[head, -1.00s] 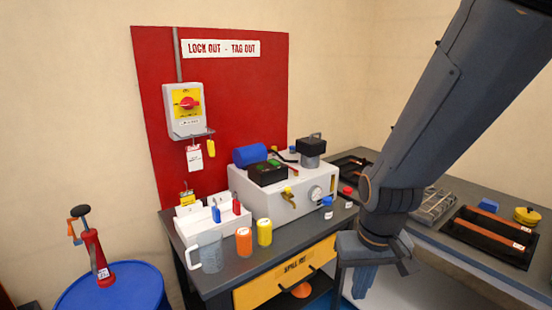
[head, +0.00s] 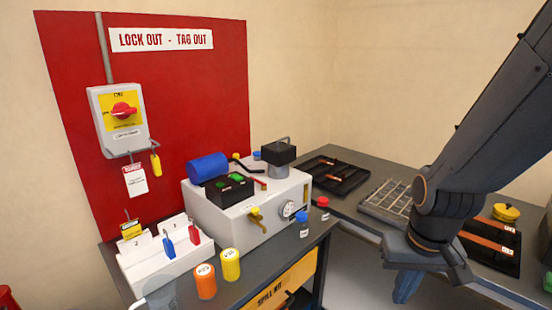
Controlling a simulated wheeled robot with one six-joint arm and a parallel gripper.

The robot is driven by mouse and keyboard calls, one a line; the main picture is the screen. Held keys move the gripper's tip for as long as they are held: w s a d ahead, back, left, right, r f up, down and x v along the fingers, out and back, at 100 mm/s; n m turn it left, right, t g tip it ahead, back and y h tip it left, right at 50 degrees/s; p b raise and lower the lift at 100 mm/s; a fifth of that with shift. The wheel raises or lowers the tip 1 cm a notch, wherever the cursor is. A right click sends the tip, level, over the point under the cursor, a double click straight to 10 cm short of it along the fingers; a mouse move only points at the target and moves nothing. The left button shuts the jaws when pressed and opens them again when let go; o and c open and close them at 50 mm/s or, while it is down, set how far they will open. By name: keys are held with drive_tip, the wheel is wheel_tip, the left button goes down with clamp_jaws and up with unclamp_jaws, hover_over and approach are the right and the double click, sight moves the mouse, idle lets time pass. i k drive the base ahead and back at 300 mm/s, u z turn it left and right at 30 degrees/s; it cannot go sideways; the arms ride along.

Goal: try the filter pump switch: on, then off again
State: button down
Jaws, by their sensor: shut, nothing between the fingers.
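A grey-white box unit (head: 255,220) stands on the dark bench, with a blue motor-like cylinder (head: 207,167) on top. A yellow valve handle (head: 254,215) and a round gauge (head: 288,209) are on the front of the unit. My gripper (head: 404,288) points down at the right, well apart from the switch box, shut and empty; its fingertips are small and dark in the view.
A red lockout board (head: 190,80) with a red-and-yellow isolator (head: 123,109) is behind the bench. A white tag rack (head: 158,258), an orange container (head: 205,281) and a yellow container (head: 230,264) stand at the left front. Small blue (head: 303,226) and red-capped (head: 323,207) bottles stand right of the unit.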

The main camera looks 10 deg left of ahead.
sight(236, 177)
drive_tip(key=z, duration=0.05)
drive_tip(key=i, duration=1.3)
drive_tip(key=u, duration=0.75)
